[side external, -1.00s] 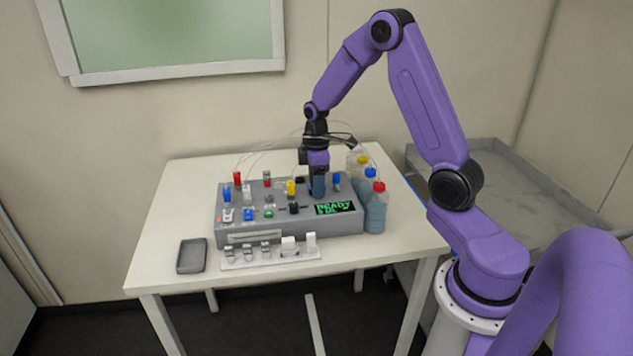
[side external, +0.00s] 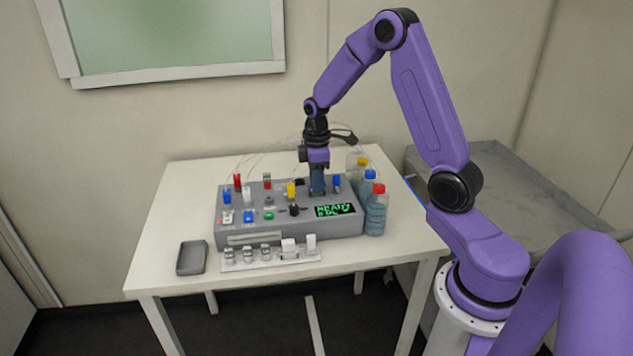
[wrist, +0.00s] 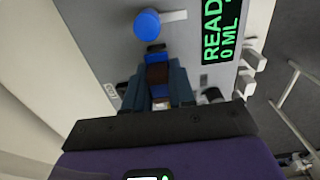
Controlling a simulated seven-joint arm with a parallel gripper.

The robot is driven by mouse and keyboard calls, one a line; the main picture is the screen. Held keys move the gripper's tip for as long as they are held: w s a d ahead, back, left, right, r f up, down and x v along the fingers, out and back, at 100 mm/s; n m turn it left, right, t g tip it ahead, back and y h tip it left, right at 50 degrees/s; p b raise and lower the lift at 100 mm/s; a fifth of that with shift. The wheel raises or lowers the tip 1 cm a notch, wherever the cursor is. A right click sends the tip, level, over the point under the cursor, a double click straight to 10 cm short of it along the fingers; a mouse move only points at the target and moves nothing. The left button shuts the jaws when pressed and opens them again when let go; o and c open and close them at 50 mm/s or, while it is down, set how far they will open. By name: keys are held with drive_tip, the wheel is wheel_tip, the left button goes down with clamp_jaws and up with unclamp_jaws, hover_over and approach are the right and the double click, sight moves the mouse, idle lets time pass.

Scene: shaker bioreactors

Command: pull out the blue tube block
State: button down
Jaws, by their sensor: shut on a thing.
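My gripper (side external: 318,190) points down over the back right of the grey device (side external: 232,232), left of a blue-capped post (side external: 337,180). In the wrist view, its dark blue fingers (wrist: 158,88) are shut on a small blue block (wrist: 156,58) with a dark brown middle. The fingers cover most of the block. I cannot tell whether its lower end is still in the device. The round blue cap (wrist: 147,24) stands just beyond the block, apart from the fingers.
Bottles with red (side external: 376,215), blue and yellow caps stand close to the device's right end. Red, blue, white and yellow fittings crowd its top; thin tubes arch behind. A rack (side external: 270,258) and an empty grey tray (side external: 192,258) lie in front. The table's left side is clear.

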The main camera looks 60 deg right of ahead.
drive_tip(key=shift+r, duration=0.9)
drive_tip(key=shift+r, duration=1.35)
